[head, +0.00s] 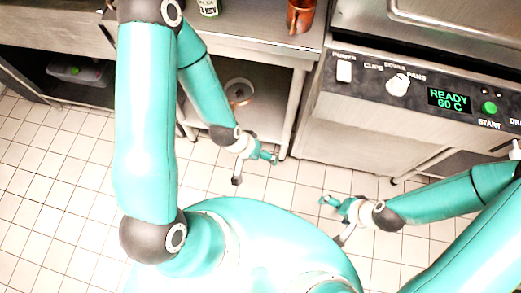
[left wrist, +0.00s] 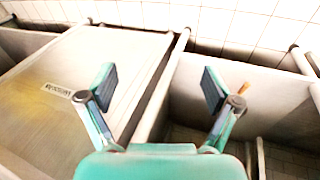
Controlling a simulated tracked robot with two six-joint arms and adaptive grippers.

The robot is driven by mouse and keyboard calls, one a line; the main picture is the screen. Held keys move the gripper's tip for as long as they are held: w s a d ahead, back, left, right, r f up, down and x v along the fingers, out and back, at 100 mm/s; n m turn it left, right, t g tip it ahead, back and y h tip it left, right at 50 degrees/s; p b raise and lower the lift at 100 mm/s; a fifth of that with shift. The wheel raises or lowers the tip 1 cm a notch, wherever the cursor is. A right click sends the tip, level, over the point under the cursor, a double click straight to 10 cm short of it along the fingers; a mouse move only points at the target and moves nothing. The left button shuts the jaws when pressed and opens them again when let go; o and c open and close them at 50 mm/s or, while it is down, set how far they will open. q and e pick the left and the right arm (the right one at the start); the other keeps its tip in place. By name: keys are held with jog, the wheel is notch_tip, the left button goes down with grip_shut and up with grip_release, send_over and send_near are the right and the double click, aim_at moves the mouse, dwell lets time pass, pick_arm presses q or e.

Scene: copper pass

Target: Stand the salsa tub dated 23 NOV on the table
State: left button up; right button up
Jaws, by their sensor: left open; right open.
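A small white tub (head: 208,7) with a dark label and green on it stands on the steel counter at the top edge of the head view. The label's visible letters look like part of "SALSA"; its top is cut off and I cannot read a date. My left gripper (head: 253,168) is open and empty, low in front of the counter and well below the tub. The left wrist view shows its two fingers (left wrist: 160,82) apart with nothing between them. My right gripper (head: 332,221) is open and empty over the floor, apart from everything.
A copper-coloured cup (head: 301,14) stands right of the tub on the counter (head: 255,28). A round bowl (head: 238,92) sits on the shelf below. A clear container (head: 76,70) lies on the left lower shelf. A dishwasher (head: 420,105) reading "READY 60 C" stands right. Tiled floor is clear.

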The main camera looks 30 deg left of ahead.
pick_arm(q)
jog(key=shift+o, duration=0.6)
jog(key=shift+g+h, duration=0.3)
jog(key=shift+g, duration=0.5)
jog(key=s+d+f, duration=0.1)
jog(key=s, duration=0.1)
jog(key=s+d+f, duration=0.1)
jog(key=s, duration=0.1)
jog(key=shift+d+f, duration=0.35)
